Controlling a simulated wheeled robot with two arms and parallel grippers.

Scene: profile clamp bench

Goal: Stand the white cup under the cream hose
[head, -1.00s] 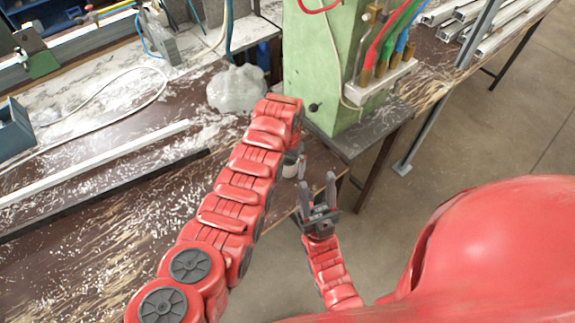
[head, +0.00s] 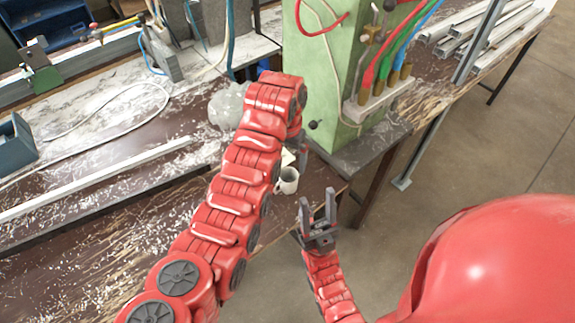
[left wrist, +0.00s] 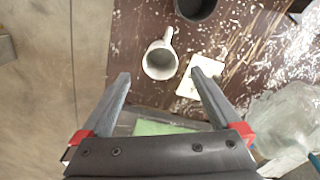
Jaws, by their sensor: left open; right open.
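The white cup (head: 288,181) stands upright near the bench's front edge, left of the green column's foot. In the left wrist view I look into the open cup (left wrist: 160,62), its handle at the top. My left gripper (left wrist: 160,74) is open, with the cup beyond its fingertips and nothing held. In the head view my left arm mostly hides this gripper (head: 302,150). My right gripper (head: 318,212) is open and empty beyond the bench's front edge.
A pale card (left wrist: 197,78) lies beside the cup, with a dark round vessel (left wrist: 195,8) beyond. A translucent lump (head: 226,108) sits behind my left arm. The green column (head: 322,85) carries coloured hoses at its right. Bare bench (head: 130,215) lies left of my arm.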

